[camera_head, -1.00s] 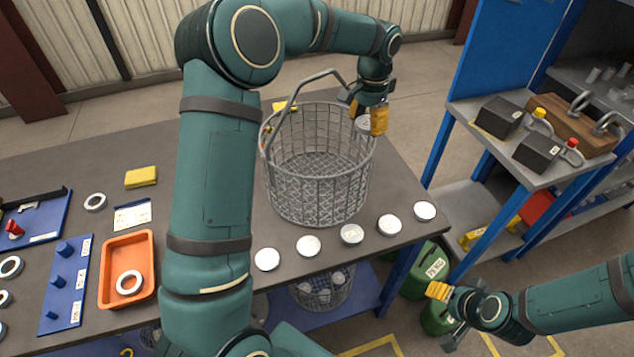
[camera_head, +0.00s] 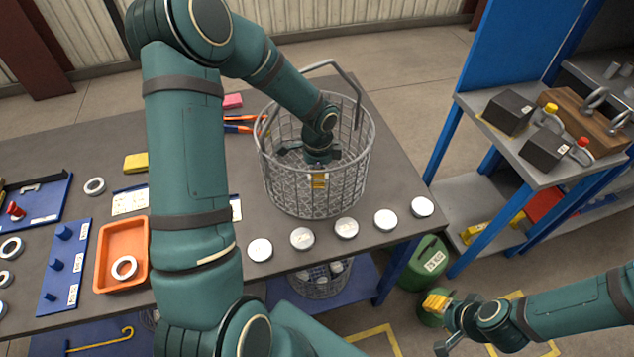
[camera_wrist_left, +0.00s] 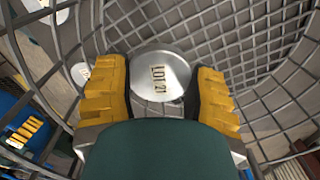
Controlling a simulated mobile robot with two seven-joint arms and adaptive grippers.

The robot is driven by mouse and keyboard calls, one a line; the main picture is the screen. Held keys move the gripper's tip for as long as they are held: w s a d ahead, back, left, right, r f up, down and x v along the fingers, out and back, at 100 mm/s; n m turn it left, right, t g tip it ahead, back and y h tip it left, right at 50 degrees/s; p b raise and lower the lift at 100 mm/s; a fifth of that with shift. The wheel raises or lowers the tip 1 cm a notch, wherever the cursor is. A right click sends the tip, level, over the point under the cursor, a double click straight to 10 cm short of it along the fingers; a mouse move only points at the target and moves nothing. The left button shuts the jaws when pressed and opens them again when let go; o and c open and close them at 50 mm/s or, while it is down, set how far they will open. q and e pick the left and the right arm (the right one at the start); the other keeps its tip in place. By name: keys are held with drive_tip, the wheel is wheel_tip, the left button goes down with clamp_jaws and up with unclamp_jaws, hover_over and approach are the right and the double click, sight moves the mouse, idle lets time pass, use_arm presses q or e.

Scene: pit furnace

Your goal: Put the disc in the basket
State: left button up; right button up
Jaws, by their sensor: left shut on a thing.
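The wire basket (camera_head: 285,203) stands on the dark table with its handle (camera_head: 333,65) raised at the back. My left gripper (camera_head: 318,181) reaches down inside the basket's rim. In the left wrist view the yellow fingers are shut on a silvery disc (camera_wrist_left: 172,88) marked "LOT 21", with basket mesh (camera_wrist_left: 235,35) around it. The disc is hidden in the head view. I cannot tell whether it touches the basket floor. My right gripper (camera_head: 440,325) is open and empty, low at the right, away from the table.
Several similar discs (camera_head: 346,228) lie in a row along the table's front edge. An orange tray (camera_head: 103,268) with a ring, a blue peg board (camera_head: 62,265) and a yellow block (camera_head: 136,163) are at the left. A blue shelf unit (camera_head: 475,110) stands at the right.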

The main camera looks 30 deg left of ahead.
use_arm(q)
wheel_tip(320, 180, down, 7)
drive_tip(key=shift+w+r+b, duration=0.1)
drive_tip(key=shift+w+b, duration=0.05)
drive_tip(key=shift+b, duration=0.25)
drive_tip(key=o, duration=1.2)
drive_tip(key=shift+r, duration=0.1)
wheel_tip(320, 180, up, 12)
drive_tip(key=shift+f+p, duration=0.1)
drive_tip(key=shift+p, duration=0.75)
